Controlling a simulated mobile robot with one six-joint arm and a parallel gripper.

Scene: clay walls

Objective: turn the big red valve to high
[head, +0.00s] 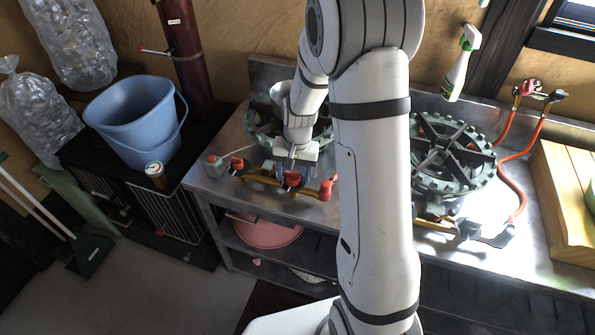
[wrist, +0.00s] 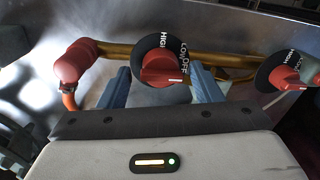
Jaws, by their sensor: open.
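A red valve knob (wrist: 162,70) on a black dial lettered HIGH, LOW and OFF sits on a brass pipe in the wrist view. It also shows in the head view (head: 292,179) at the stove's front. My gripper (wrist: 160,80) is open, with one finger on each side of the knob; I cannot tell whether either touches it. In the head view my gripper (head: 295,163) is just above this valve. A second red knob (wrist: 285,77) on a similar dial is at the right of the wrist view. The setting the knob points to is unclear.
A red pipe elbow (wrist: 75,62) with an orange hose is left of the valve, close to my left finger. Two burners, including the right one (head: 440,155), stand on the steel counter (head: 225,185). A blue bucket (head: 135,120) is at the left.

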